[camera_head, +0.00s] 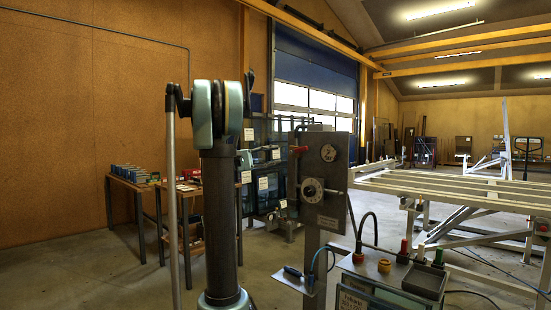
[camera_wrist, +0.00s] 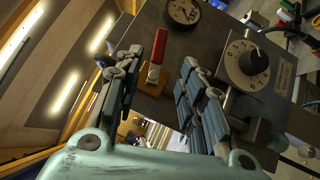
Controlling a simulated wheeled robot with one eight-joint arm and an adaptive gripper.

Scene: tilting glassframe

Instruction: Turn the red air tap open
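The red air tap (camera_head: 299,149) sticks out from the upper left side of the grey control box (camera_head: 325,180). In the wrist view the tap's red handle (camera_wrist: 156,52) has a pale lower end and lies between my finger pads, closer to the left finger. My gripper (camera_wrist: 174,60) is open, with its two fingers apart and nothing held between them. Whether a finger touches the handle cannot be told.
The box carries a round gauge (camera_head: 328,153) and a dial knob (camera_head: 312,190), which also shows in the wrist view (camera_wrist: 247,65) near my right finger. A lower console (camera_head: 385,270) stands in front. A white frame table (camera_head: 460,187) is right; a wooden table (camera_head: 135,183) is left.

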